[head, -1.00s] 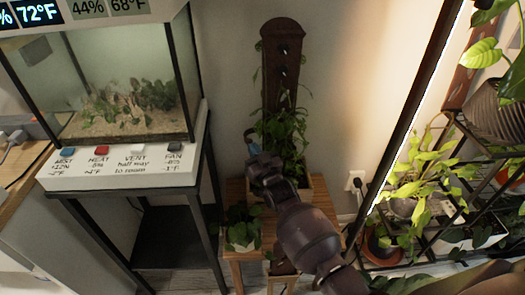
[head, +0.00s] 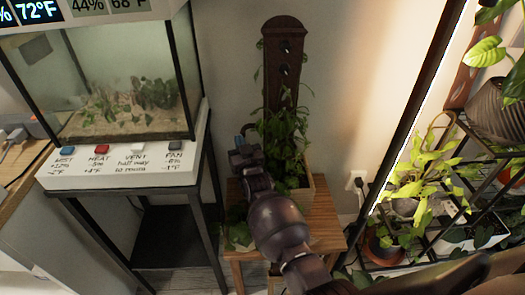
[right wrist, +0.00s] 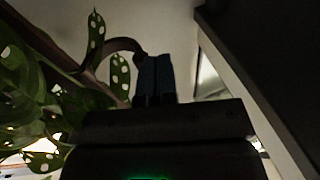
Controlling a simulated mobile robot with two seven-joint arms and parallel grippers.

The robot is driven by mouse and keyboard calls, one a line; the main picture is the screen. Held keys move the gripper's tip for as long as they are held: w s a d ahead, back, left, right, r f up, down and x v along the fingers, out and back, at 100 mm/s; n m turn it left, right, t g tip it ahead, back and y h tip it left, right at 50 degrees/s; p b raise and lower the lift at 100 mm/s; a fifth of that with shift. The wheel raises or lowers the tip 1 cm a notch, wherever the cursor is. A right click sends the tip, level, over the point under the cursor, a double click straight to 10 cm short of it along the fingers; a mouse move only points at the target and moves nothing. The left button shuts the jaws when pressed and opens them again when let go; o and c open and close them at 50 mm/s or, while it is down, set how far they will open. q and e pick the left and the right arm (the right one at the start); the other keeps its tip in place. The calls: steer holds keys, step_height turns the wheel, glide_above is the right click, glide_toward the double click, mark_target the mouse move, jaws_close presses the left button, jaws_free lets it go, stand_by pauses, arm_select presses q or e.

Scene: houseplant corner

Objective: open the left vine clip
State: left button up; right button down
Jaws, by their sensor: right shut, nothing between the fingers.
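A dark brown support board (head: 284,65) with holes stands upright against the wall, and a leafy vine (head: 285,130) climbs its lower part from a pot (head: 301,196). My right gripper (head: 240,143) is at the left side of the vine. In the right wrist view its blue fingers (right wrist: 155,78) are shut together with nothing between them. A curved brown piece (right wrist: 122,44) ends close beside the fingertips; I cannot tell whether it is a stem or part of a clip. Spotted leaves (right wrist: 118,72) hang to the left. I cannot make out the left vine clip. My left gripper is out of view.
The pot stands on a wooden stool (head: 325,226). A glass terrarium (head: 125,85) on a white labelled base (head: 120,170) stands to the left. A plant rack (head: 478,165) stands to the right. Bare wall shows above my right gripper.

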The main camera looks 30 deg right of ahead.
steer(key=shift+w, duration=0.75)
stand_by(0.4)
